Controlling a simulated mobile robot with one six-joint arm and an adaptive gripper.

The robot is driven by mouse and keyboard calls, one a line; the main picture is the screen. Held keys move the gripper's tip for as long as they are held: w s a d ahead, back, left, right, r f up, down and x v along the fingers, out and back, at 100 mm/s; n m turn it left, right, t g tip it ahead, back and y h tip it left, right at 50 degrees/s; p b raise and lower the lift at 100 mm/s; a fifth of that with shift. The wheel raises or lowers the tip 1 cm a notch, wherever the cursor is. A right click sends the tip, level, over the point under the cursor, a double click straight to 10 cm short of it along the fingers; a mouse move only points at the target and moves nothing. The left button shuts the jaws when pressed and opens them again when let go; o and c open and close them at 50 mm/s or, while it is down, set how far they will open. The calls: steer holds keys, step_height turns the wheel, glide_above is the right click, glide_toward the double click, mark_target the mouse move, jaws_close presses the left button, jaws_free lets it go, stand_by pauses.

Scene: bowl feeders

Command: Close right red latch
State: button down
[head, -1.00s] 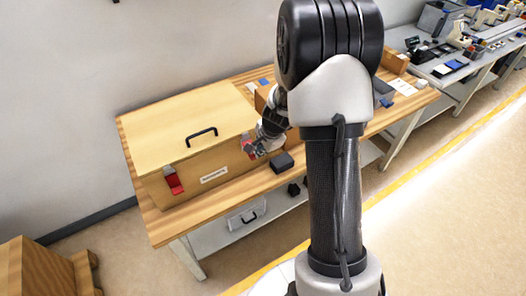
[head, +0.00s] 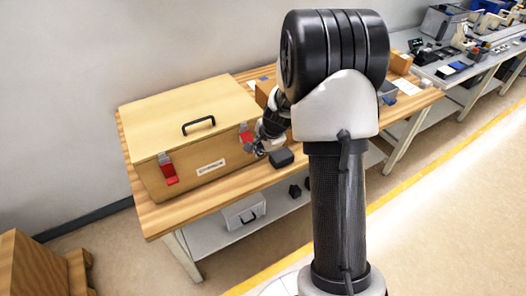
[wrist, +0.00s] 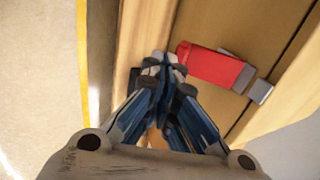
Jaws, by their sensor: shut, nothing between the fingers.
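A large wooden box (head: 205,167) with a black handle on its lid stands on the wooden workbench; the lid is down. Its left red latch (head: 167,170) shows on the front face. The right red latch (head: 246,135) is on the front face near my gripper (head: 258,149). In the wrist view the right red latch (wrist: 210,65) lies beside the fingertips, with a metal catch (wrist: 261,91) at its far end. My gripper (wrist: 163,66) is shut and empty, its tips just left of the red lever. I cannot tell whether they touch it.
A dark block (head: 281,158) sits on the bench (head: 235,177) close to my gripper. Smaller wooden boxes (head: 264,92) stand right of the large box. A light case (head: 243,211) lies on the lower shelf. The floor in front is clear.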

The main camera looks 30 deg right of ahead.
steer(key=b+x, duration=0.2)
steer(key=x, duration=0.3)
steer(key=shift+s, duration=0.2)
steer(key=shift+r, duration=0.2)
steer(key=shift+r+p, duration=0.65)
steer(key=shift+p, duration=0.1)
